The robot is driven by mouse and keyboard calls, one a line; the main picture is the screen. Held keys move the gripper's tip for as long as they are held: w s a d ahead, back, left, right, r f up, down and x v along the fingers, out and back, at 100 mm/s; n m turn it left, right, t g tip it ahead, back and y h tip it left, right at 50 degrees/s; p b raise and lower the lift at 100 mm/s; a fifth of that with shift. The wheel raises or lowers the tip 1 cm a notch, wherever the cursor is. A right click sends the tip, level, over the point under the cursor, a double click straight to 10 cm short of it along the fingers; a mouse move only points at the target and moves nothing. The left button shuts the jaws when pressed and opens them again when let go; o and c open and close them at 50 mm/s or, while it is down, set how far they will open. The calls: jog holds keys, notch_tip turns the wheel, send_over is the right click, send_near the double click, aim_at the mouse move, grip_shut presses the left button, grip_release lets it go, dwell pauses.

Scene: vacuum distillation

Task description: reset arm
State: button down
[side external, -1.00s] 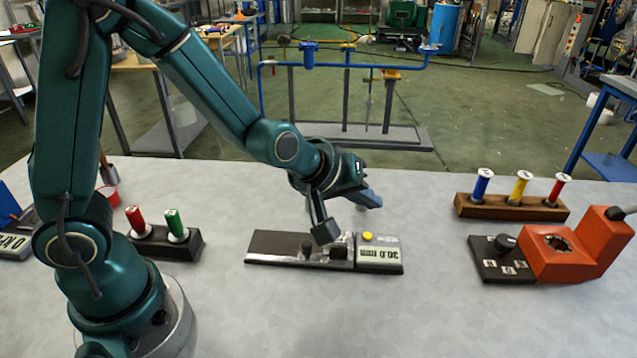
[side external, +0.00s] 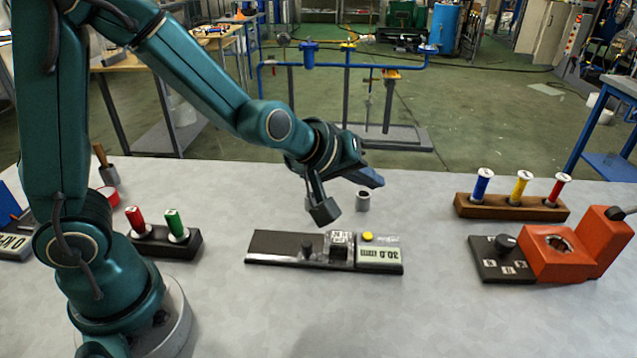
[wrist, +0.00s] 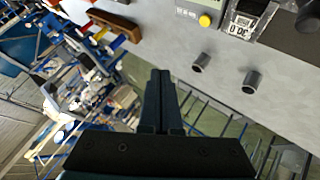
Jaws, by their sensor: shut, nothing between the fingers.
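My arm reaches over the table from the left. My gripper (side external: 378,180) is in the air above the far part of the table, pointing right. Its fingers show together and empty in the wrist view (wrist: 160,76). A small grey open-topped cylinder (side external: 363,201) stands on the table below the gripper. The wrist view shows two such cylinders, one nearer the long device (wrist: 201,62) and another to its right (wrist: 251,83). In the side view the second is mostly hidden behind my wrist.
A flat dark device (side external: 285,246) with a display and yellow button lies mid-table. A wooden rack (side external: 512,208) with blue, yellow and red tubes and an orange machine (side external: 560,254) stand at right. A black holder (side external: 168,245) with red and green tubes is near my base. The front table is clear.

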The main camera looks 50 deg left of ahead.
jog(key=s+a+r+m, duration=0.2)
jog(key=s+r+m, duration=0.1)
jog(key=s+r, duration=0.55)
jog(key=s+a+f+m+g, duration=0.1)
jog(key=s+f+m+g, duration=0.1)
jog(key=s, duration=0.4)
jog(key=s+a+f+m+g, duration=0.1)
jog(key=s+f+m+g, duration=0.1)
jog(key=s, duration=0.4)
jog(key=shift+a+f+m+y, duration=0.15)
jog(key=shift+f+m+y, duration=0.2)
jog(key=shift+m, duration=0.45)
